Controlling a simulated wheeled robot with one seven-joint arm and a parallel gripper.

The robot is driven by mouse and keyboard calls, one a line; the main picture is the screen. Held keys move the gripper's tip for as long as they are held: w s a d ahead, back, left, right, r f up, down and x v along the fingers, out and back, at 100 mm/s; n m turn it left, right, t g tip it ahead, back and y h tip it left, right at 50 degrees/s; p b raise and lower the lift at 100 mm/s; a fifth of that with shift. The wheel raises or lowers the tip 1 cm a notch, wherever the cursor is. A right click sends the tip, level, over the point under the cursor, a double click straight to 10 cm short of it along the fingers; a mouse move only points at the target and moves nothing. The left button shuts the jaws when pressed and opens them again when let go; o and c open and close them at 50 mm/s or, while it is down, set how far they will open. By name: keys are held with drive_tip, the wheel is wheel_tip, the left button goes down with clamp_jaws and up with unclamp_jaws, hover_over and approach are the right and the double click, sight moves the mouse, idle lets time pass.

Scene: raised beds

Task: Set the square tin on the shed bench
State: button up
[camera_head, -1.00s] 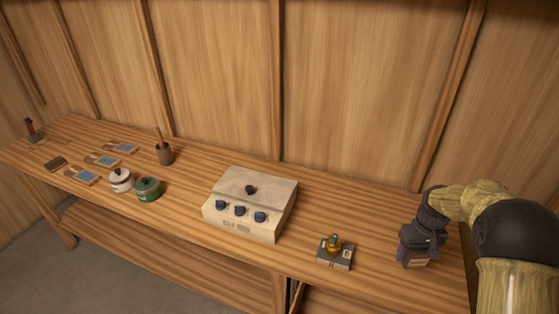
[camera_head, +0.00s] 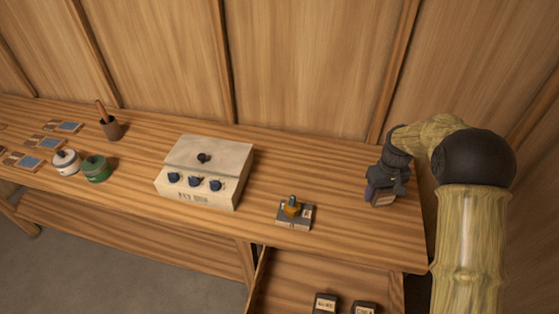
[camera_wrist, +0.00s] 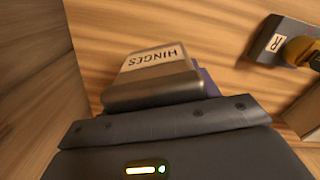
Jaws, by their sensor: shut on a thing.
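My gripper (camera_head: 384,178) is over the right end of the shed bench (camera_head: 330,180), shut on a small dark tin (camera_head: 382,198). In the wrist view the tin (camera_wrist: 150,92) has a grey metal body and a pale label reading "HINGES". The tin is close to the bench top, but I cannot tell whether it touches. The jaws hide part of the tin.
A cream box with blue knobs (camera_head: 205,172) and a small block with an orange-brown fitting (camera_head: 294,213) stand left of my gripper. Green (camera_head: 95,169) and white (camera_head: 66,162) pots are farther left. Two labelled dark tins (camera_head: 325,303) (camera_head: 364,308) sit below the bench top.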

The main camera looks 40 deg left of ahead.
drive_tip(key=shift+w, duration=0.15)
drive_tip(key=p, duration=0.2)
hover_over(369, 218)
wheel_tip(369, 218, down, 6)
drive_tip(key=shift+w+f, duration=0.1)
drive_tip(key=shift+w, duration=0.05)
drive_tip(key=shift+d, duration=0.1)
drive_tip(key=shift+f, duration=0.35)
drive_tip(key=shift+f+p, duration=0.4)
drive_tip(key=shift+f, duration=1.1)
drive_tip(key=shift+f, duration=0.25)
drive_tip(key=o, duration=1.2)
drive_tip(key=shift+c, duration=0.2)
